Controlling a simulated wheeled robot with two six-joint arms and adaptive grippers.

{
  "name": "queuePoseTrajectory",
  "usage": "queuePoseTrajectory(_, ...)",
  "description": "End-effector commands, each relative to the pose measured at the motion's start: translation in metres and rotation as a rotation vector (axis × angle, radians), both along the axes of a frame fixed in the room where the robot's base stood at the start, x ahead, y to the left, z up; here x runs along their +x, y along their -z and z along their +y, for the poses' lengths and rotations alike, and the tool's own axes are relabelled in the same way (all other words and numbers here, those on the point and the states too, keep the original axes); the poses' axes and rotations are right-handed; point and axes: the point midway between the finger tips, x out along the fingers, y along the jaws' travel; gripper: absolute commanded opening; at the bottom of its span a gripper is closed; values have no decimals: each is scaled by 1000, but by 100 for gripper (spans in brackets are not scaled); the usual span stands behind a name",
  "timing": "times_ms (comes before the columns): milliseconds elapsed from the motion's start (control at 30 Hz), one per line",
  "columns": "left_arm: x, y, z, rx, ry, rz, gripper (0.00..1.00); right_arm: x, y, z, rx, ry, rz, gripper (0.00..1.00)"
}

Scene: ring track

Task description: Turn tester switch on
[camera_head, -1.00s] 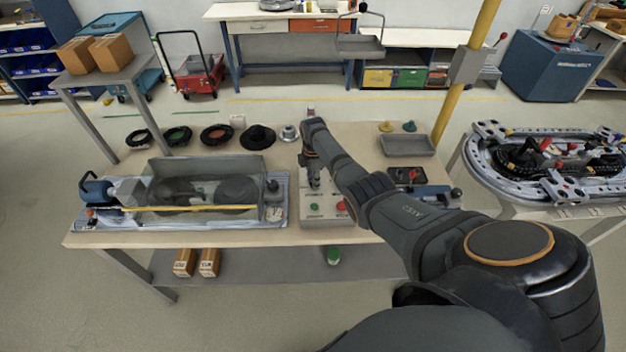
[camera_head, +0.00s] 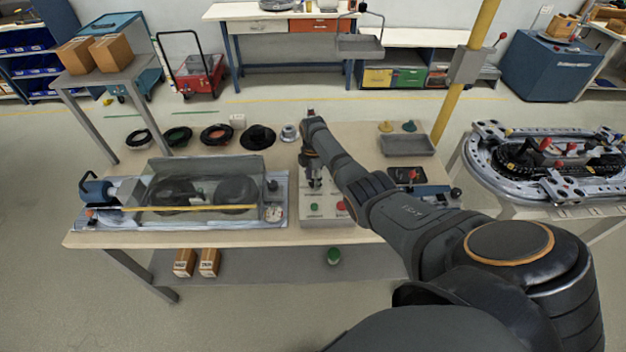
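The tester (camera_head: 85,221) stands on the left of the workbench, a low metal base with a clear-covered chamber, a yellow bar and a gauge. A grey control box (camera_head: 319,222) with a green button (camera_head: 314,206) and a red button (camera_head: 341,206) stands to its right. My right gripper (camera_head: 315,186) points down at the upper part of this box. It covers the spot where a switch may sit, so the switch is hidden. I cannot tell whether the fingers touch or hold anything. My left gripper is not in view.
Black rings (camera_head: 216,134) lie along the bench's back edge. A grey tray (camera_head: 407,146) is at the back right. A small panel with a red knob (camera_head: 411,175) is right of my forearm. A ring track (camera_head: 486,183) stands on a separate table at the right.

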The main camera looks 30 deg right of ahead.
Motion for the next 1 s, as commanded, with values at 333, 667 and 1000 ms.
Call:
queuePoseTrajectory(333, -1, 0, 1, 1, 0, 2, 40, -1, -1, 1, 1, 1, 3, 52)
queuePoseTrajectory(667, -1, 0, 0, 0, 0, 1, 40, 0, -67, 0, 0, 0, -1, 52)
queuePoseTrajectory(1000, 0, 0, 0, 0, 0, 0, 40, -1, -117, 0, 1, 0, 2, 52)
